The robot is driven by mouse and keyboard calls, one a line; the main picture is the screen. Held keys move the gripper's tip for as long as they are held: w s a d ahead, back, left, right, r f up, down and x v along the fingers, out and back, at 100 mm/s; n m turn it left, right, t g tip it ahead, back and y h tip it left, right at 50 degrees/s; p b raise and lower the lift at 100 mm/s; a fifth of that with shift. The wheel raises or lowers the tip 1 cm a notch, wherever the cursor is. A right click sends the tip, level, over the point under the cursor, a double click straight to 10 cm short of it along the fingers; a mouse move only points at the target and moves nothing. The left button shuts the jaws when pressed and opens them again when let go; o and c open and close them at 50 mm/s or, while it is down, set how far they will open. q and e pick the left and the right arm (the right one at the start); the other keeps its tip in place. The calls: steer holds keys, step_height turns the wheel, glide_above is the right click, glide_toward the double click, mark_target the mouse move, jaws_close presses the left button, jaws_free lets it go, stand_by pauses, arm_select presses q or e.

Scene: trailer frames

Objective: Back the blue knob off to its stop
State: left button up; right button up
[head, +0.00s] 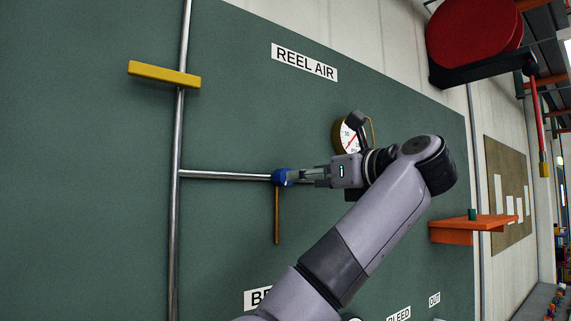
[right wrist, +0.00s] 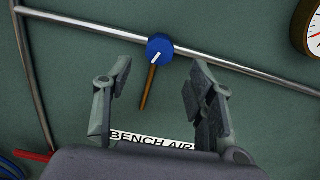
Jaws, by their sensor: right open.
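The blue knob (head: 280,177) sits on a thin horizontal metal pipe on the green panel. A brown rod (head: 277,220) hangs down below it. In the right wrist view the knob (right wrist: 159,43) shows a white mark on its face, and the rod (right wrist: 149,86) points down and slightly left. My right gripper (head: 298,177) reaches in from the right, close to the knob in the head view. In the right wrist view my right gripper (right wrist: 160,76) is open and empty, with the knob ahead of and between its fingertips. Contact is not visible. My left gripper is not in view.
A pressure gauge (head: 346,139) is just above my right wrist. A vertical pipe (head: 176,240) with a yellow bar (head: 164,74) stands left. A REEL AIR label (head: 304,62) is above; a BENCH AIR label (right wrist: 152,140) is below. An orange shelf (head: 450,236) juts out right.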

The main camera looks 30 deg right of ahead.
mark_target(285, 178)
steer(key=w+p, duration=0.1)
steer(key=w, duration=0.1)
steer(key=w+p, duration=0.1)
steer(key=w, duration=0.2)
steer(key=w+p, duration=0.1)
steer(key=w, duration=0.2)
steer(key=shift+a, duration=0.3)
steer(key=c, duration=1.1)
steer(key=shift+c, duration=0.2)
steer(key=shift+c, duration=0.2)
